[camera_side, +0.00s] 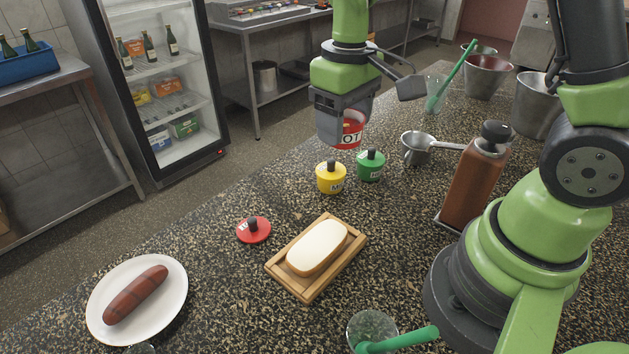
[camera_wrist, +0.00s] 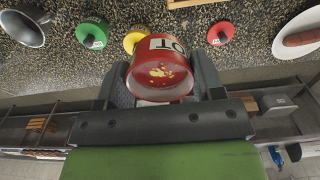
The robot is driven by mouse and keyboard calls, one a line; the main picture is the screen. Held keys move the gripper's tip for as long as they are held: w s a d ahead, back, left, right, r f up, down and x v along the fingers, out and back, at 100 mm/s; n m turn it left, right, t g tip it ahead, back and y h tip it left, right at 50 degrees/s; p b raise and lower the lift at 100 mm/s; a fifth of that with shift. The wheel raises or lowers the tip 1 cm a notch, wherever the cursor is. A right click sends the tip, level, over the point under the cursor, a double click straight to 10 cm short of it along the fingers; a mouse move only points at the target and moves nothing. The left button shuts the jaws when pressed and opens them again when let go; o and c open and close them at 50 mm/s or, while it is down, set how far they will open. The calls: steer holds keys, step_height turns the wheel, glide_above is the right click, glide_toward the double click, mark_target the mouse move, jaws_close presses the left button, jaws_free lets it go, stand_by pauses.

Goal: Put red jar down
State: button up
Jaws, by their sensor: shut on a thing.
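The red jar (camera_side: 348,132) is held in my gripper (camera_side: 345,115) above the back edge of the counter (camera_side: 215,277), behind the yellow and green jars. In the wrist view the red jar (camera_wrist: 160,72) sits between both fingers of my gripper (camera_wrist: 162,82). Its top is open, with yellowish and dark red bits inside, and part of a white label shows. The red lid (camera_side: 253,230) with a dark knob lies apart on the counter, left of the bread board; it also shows in the wrist view (camera_wrist: 221,33).
A yellow jar (camera_side: 331,177) and a green jar (camera_side: 370,165) stand near, both lidded. A board (camera_side: 316,285) with bread (camera_side: 317,247), a plate (camera_side: 178,318) with a sausage (camera_side: 136,295), a saucepan (camera_side: 416,148) and a brown bottle (camera_side: 474,182) are on the counter. Counter between red lid and yellow jar is clear.

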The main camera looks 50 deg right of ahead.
mark_target(294, 206)
steer(key=w+a+f+n, duration=0.3)
steer(key=w+f+n, duration=0.4)
steer(key=w+n, duration=0.1)
steer(key=shift+w+n, duration=0.2)
steer(key=shift+n, duration=0.4)
steer(key=shift+a, duration=0.1)
step_height(294, 206, down, 10)
steer(key=shift+r, duration=0.15)
stand_by(0.3)
steer(key=o, duration=1.1)
steer(key=shift+f, duration=0.2)
steer(key=shift+c, duration=0.2)
